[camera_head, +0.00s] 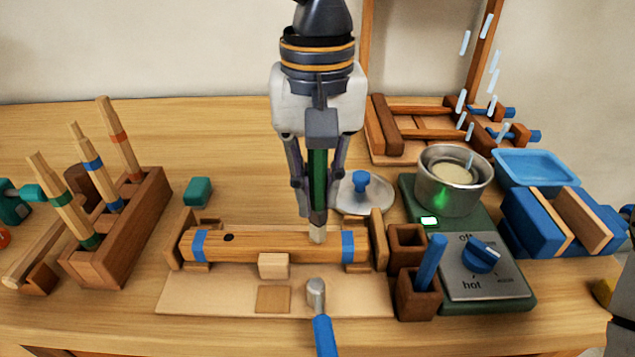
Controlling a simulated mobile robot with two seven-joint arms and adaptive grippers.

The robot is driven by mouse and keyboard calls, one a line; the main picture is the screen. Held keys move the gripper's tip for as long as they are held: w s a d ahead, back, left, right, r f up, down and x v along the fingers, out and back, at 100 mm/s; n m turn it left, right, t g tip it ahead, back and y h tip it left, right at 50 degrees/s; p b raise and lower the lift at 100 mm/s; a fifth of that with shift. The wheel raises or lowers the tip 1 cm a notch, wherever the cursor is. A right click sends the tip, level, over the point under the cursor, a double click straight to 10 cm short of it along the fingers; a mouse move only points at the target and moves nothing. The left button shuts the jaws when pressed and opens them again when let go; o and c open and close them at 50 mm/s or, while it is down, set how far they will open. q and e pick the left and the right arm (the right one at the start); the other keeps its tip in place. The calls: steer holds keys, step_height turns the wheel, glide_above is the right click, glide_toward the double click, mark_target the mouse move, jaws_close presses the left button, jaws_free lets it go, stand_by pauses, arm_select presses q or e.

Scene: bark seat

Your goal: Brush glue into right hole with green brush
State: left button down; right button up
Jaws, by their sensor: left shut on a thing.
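My left gripper (317,205) points straight down and is shut on the green brush (318,170), whose dark green handle shows between the fingers. The pale brush tip (317,235) is at the top of the wooden rail (270,245), near its right blue band. The right hole is hidden there; I cannot tell how deep the tip is. The left hole (228,237) shows as a dark, open spot. A metal pot (452,197) with cream-coloured contents sits on the green heater (485,290).
A wooden rack (105,270) with several chisel-like tools stands at left. A blue-handled mallet (322,325) lies in front of the rail. Brown holders (418,300), a lid with a blue knob (362,187), a blue tray (540,168) and a clamp (540,225) crowd the right.

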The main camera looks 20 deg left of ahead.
arm_select(q)
steer(key=shift+f, duration=0.1)
steer(key=shift+r, duration=3.55)
